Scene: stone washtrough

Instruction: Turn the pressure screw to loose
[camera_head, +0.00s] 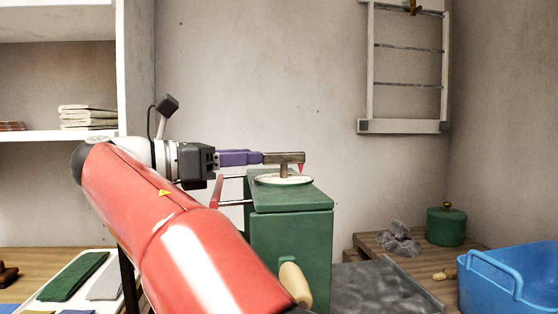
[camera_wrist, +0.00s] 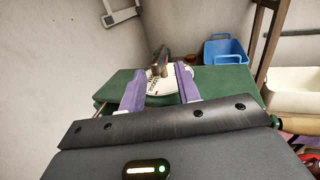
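The pressure screw (camera_head: 284,158) has a brownish metal bar handle above a round white dial (camera_head: 270,181) on top of a green box-shaped machine (camera_head: 290,234). A small red pointer (camera_head: 300,168) hangs at the bar's right end. My gripper (camera_head: 262,158) has purple fingers and reaches level from the left to the bar's near end. In the wrist view my gripper (camera_wrist: 159,72) is open, its fingers apart to either side of the bar (camera_wrist: 161,59). I see a gap on both sides and cannot tell any contact. The dial's marks (camera_wrist: 158,88) are too small to read.
A wooden crank handle (camera_head: 296,284) sticks out low on the machine's front. A blue tub (camera_head: 508,280), a green lidded pot (camera_head: 446,226) and a grey cloth (camera_head: 398,239) stand at the right. White shelves (camera_head: 135,80) are at the left. The space above the machine is clear.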

